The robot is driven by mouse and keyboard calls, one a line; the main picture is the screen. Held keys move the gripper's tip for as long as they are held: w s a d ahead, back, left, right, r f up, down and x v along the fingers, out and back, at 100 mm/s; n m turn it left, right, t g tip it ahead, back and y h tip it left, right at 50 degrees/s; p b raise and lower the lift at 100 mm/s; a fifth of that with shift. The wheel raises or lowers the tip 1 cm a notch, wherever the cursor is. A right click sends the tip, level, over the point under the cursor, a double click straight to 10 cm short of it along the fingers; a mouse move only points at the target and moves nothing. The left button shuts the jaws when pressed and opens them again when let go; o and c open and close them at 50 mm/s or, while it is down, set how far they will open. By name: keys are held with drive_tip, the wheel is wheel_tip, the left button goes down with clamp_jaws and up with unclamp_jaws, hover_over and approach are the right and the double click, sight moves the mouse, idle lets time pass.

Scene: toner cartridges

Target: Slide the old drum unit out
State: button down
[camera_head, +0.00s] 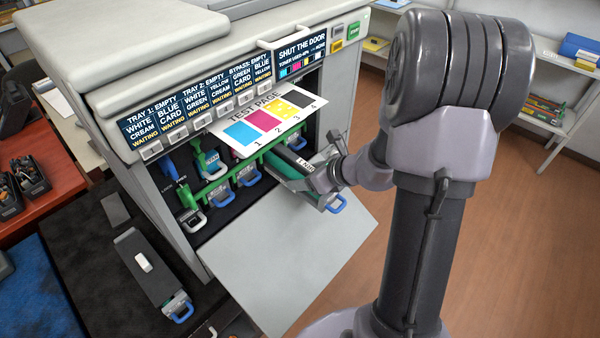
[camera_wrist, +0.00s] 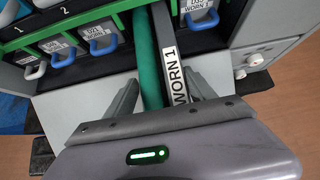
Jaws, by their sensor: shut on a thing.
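The drum unit (camera_head: 287,168), with a green roller and a label reading WORN 1 in the wrist view (camera_wrist: 150,62), juts partly out of the printer's open front bay. My gripper (camera_head: 319,174) is shut on its outer part. In the wrist view my gripper's fingers (camera_wrist: 160,98) stand on either side of the drum unit. Its inner end is hidden inside the printer (camera_head: 170,85). Several units with handles sit in the bay beside it. The fold-down door (camera_head: 290,255) hangs open below.
A test page (camera_head: 265,122) sticks out above the bay. A dark unit with a blue handle (camera_head: 150,268) lies on the black surface at lower left. Shelves (camera_head: 545,90) stand at the back right. The wooden floor is clear at right.

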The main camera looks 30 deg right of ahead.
sight(332, 197)
drive_tip(key=shift+s+d+r, duration=0.1)
drive_tip(key=shift+s+d, duration=0.55)
drive_tip(key=shift+s, duration=1.05)
drive_tip(key=shift+s+d, duration=0.6)
drive_tip(key=shift+s, duration=1.05)
drive_tip(key=shift+s+d+r, duration=0.1)
drive_tip(key=shift+s+d, duration=0.55)
drive_tip(key=shift+s, duration=1.05)
drive_tip(key=shift+s+d+r+p, duration=0.25)
drive_tip(key=shift+s+r+p, duration=0.1)
drive_tip(key=shift+s, duration=0.45)
drive_tip(key=shift+s+d+r+p, duration=0.3)
drive_tip(key=shift+s+p, duration=0.05)
drive_tip(key=shift+s, duration=0.45)
drive_tip(key=shift+s+d+r+p, duration=0.25)
drive_tip(key=shift+s+r+p, duration=0.1)
drive_tip(key=shift+s, duration=0.45)
drive_tip(key=shift+f, duration=0.1)
